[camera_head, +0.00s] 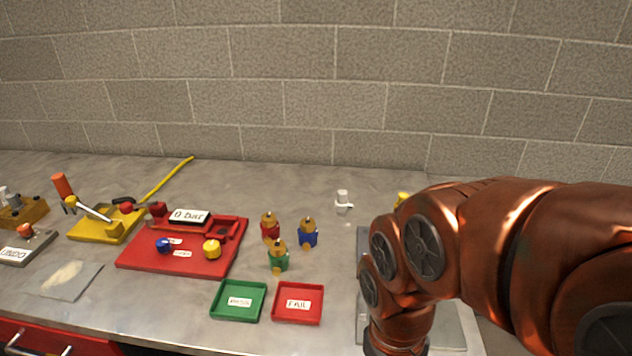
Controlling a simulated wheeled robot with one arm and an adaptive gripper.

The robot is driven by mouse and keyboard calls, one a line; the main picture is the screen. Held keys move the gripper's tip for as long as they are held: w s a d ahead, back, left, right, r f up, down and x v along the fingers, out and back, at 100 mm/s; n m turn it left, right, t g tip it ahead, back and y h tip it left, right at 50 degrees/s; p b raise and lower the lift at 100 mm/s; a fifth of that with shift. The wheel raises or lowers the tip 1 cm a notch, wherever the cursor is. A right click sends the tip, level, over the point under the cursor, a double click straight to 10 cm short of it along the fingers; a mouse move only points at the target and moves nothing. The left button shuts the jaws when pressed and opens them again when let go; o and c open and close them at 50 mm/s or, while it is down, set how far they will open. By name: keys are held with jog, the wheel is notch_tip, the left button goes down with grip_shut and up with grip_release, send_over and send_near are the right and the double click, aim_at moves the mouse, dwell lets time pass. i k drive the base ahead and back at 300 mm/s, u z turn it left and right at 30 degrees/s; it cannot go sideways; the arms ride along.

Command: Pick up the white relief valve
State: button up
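A small white relief valve (343,202) stands upright on the grey worktop, towards the back and right of centre in the head view. It has a short stub at its side. My copper-coloured arm fills the right side of the view, to the right of the valve and apart from it. My gripper is out of the frame below the arm's lower end, so its fingers cannot be seen.
Red (269,228), blue (308,233) and green (278,258) brass-topped valves stand left of the white one. Green PASS (238,317) and red FAIL (298,318) trays lie in front. A red test rig (135,262) sits left. A brick wall (330,90) closes the back.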

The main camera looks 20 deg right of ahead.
aim_at(342, 204)
jog(key=k, duration=1.3)
jog(key=u, duration=0.65)
jog(key=i, duration=1.6)
jog(key=z, duration=0.65)
